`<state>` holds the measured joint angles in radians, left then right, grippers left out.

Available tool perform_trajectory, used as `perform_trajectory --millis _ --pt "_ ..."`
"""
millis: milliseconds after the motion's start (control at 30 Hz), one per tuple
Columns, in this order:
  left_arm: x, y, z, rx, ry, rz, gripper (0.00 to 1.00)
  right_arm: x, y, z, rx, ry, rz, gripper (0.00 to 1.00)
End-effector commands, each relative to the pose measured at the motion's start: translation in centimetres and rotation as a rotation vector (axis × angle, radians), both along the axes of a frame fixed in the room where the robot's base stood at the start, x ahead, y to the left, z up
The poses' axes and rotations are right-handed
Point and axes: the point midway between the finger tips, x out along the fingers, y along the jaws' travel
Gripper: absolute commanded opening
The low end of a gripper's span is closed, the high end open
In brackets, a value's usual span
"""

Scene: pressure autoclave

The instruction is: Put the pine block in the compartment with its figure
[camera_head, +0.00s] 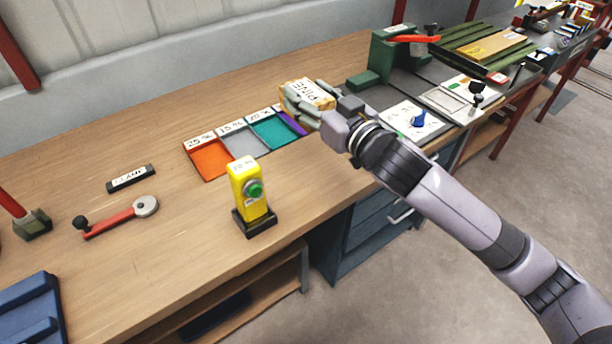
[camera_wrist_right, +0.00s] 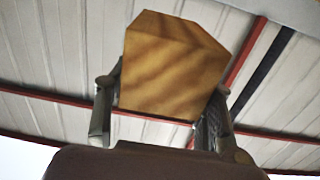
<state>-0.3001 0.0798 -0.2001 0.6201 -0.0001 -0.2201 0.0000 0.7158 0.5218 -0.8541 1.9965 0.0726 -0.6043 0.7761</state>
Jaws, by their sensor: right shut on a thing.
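The pine block (camera_head: 313,88), marked PINE, is in my right gripper (camera_head: 303,104), above the table behind the purple compartment. The right wrist view shows the wooden block (camera_wrist_right: 172,65) between the fingers (camera_wrist_right: 160,112). A compartment tray has an orange section (camera_head: 210,160) marked 25 %, a grey one (camera_head: 246,143) marked 15 %, a teal one (camera_head: 271,131) marked 20 %, and a purple one (camera_head: 291,121), partly hidden by my gripper. A yellow meter (camera_head: 247,186) stands in front of the tray; its small display seems to read 20 %. My left gripper is out of view.
A red-handled tool (camera_head: 118,217) and a dark labelled bar (camera_head: 131,178) lie left of the tray. A blue item (camera_head: 30,310) is at the front left.

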Motion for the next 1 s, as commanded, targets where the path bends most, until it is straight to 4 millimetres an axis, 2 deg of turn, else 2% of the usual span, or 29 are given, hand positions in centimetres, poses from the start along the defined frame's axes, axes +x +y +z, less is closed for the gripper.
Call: perform_trajectory --millis 200,533,667,1000 --pt "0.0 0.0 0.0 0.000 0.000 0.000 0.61 1.0 0.1 0.9 0.002 -0.001 0.013 0.16" --pt "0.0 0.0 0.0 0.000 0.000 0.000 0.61 1.0 0.1 0.5 0.002 0.001 0.012 0.16" --pt "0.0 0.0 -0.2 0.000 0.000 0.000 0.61 1.0 0.1 -2.0 0.000 0.005 0.011 0.16" --pt "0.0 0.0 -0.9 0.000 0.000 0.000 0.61 0.9 0.1 -11.1 0.002 0.005 0.012 0.16"
